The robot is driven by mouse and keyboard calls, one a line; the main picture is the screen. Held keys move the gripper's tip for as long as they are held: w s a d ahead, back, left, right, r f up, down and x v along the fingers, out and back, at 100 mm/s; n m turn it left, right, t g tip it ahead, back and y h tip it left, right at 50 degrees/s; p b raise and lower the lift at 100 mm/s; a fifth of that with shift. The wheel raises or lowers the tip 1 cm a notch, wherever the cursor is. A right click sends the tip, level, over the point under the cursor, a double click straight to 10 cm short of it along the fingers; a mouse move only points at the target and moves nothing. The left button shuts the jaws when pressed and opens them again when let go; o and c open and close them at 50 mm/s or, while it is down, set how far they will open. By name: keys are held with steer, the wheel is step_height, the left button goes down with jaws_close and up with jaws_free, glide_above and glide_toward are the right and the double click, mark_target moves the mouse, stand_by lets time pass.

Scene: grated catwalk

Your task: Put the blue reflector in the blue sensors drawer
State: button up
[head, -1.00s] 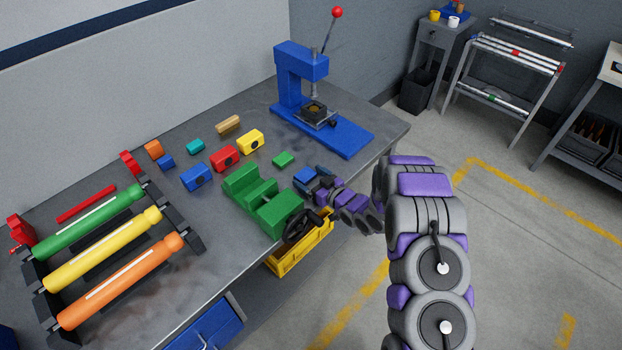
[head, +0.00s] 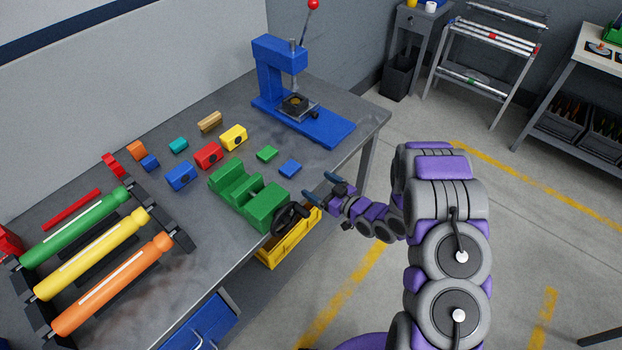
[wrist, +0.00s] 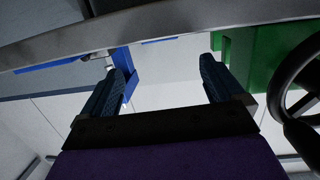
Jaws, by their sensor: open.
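A flat blue block (head: 290,169) lies on the bench to the right of the green vise. It may be the blue reflector. Another blue block with a dark round spot (head: 181,175) and a small blue block (head: 150,162) lie further left. A blue drawer front (head: 203,328) with a handle shows under the bench at the bottom; its label cannot be read, and I cannot tell if it is open. My gripper (head: 320,187) is open and empty at the bench's front edge, apart from the flat blue block. The wrist view shows nothing between its fingers (wrist: 165,85).
The green vise (head: 235,193) has a dark handwheel (head: 289,217) near my gripper. A yellow bin (head: 287,240) is below the bench edge. A blue press (head: 282,75) stands at the back right. Red, yellow, green, orange and teal blocks lie around. Rollers on a rack fill the left.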

steer(key=shift+s+d+r, duration=0.1)
steer(key=shift+s+d, duration=0.15)
steer(key=shift+d, duration=0.1)
